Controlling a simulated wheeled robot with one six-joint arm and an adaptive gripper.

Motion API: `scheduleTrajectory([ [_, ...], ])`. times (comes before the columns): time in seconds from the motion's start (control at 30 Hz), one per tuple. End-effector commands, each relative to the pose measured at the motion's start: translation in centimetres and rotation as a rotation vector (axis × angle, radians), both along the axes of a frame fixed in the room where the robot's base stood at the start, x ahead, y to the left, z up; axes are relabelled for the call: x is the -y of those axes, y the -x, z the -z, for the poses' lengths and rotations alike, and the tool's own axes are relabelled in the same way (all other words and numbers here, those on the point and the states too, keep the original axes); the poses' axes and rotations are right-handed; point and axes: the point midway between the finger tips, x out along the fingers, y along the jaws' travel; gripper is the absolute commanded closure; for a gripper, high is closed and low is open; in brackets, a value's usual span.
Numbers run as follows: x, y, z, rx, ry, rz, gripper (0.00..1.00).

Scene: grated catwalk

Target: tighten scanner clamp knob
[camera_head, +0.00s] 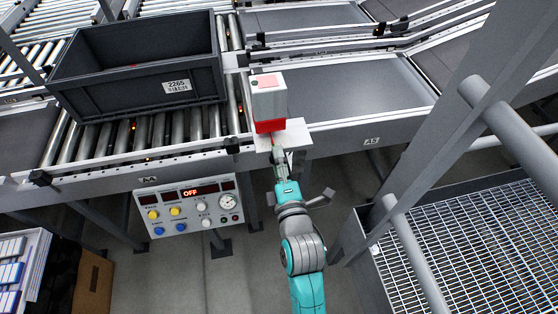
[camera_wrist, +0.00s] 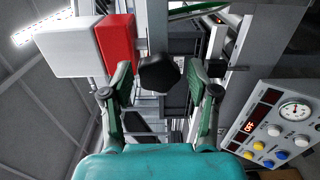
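The scanner (camera_head: 268,100) is a white box with a red lower part, mounted on a pale bracket (camera_head: 296,136) at the conveyor's near edge. In the wrist view the scanner (camera_wrist: 70,48) shows at upper left with its red part. A black faceted clamp knob (camera_wrist: 158,74) shows in the middle of the wrist view. My gripper (camera_wrist: 158,80) is open, with one finger on each side of the knob and a visible gap to each. I cannot tell how deep the knob sits between the fingertips. In the head view my gripper (camera_head: 278,150) is just under the bracket, and the knob is hidden.
A dark crate (camera_head: 120,98) labelled 2265 sits on the rollers at left. A control panel (camera_head: 190,207) reading OFF hangs below the conveyor, left of my arm. A grey post (camera_head: 430,130) and grating (camera_head: 470,240) stand at right.

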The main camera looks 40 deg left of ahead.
Motion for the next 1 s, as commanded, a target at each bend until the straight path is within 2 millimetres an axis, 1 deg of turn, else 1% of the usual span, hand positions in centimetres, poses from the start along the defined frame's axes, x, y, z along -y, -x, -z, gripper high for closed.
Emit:
scheduleTrajectory([
  [0.3, 0.1, 0.0, -0.1, 0.001, -0.002, 0.001, 0.34],
  [0.43, 0.7, 0.6, -0.1, 0.001, -0.002, 0.001, 0.34],
  [0.57, 2.1, 1.8, 0.0, -0.001, -0.001, 0.000, 0.34],
  [0.8, 5.4, 4.5, 0.0, -0.001, -0.001, 0.001, 0.34],
  [1.0, 7.7, 6.5, 0.0, -0.001, -0.001, 0.001, 0.34],
])
